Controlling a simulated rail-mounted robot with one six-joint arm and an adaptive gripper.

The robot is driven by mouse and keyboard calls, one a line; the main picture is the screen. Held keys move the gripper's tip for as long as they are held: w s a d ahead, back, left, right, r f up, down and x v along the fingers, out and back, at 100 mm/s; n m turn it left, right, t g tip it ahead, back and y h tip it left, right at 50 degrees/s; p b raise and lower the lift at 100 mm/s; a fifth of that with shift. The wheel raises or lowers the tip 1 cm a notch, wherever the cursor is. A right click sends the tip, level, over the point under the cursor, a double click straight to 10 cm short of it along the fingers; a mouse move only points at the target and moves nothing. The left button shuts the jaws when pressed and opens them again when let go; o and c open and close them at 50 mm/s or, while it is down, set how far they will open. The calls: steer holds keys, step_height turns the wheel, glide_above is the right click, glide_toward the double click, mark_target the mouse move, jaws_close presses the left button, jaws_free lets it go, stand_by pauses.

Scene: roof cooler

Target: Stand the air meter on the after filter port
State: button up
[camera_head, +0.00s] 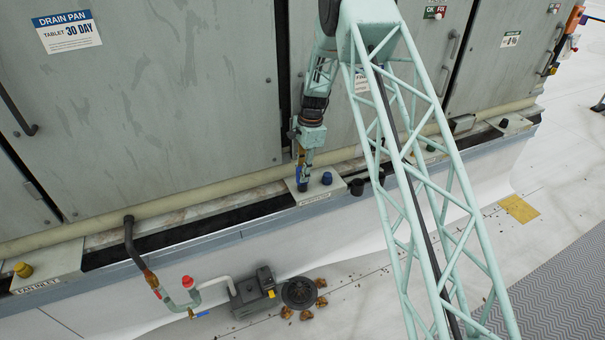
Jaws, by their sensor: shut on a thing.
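My gripper (301,158) points down at a pale ledge plate (313,193) below the cabinet doors, left of the picture's centre line of my arm. It is shut on a small dark blue and yellow thing, which looks like the air meter (303,181). The meter looks roughly upright, with its lower end at the plate. The port under it is hidden, and I cannot tell whether the meter touches it. A blue cap (326,178) sits on the same plate just right of the meter. The plate's front label is too small to read surely.
Black caps (357,187) stand right of the plate. A yellow cap (23,269) sits on the FAN INLET plate at far left. A bent pipe (134,246) rises over the ledge. Below are a dark pump-like box (257,289) and a round drain (298,293). Cabinet doors close off the back.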

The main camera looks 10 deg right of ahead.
steer(key=shift+f, duration=0.25)
stand_by(0.3)
steer(key=o, duration=1.1)
steer(key=shift+c, duration=0.2)
steer(key=r, duration=0.4)
steer(key=d+r, duration=0.1)
steer(key=r, duration=0.6)
steer(key=shift+w+d+r, duration=0.2)
steer(key=shift+r, duration=0.25)
steer(key=shift+r, duration=0.15)
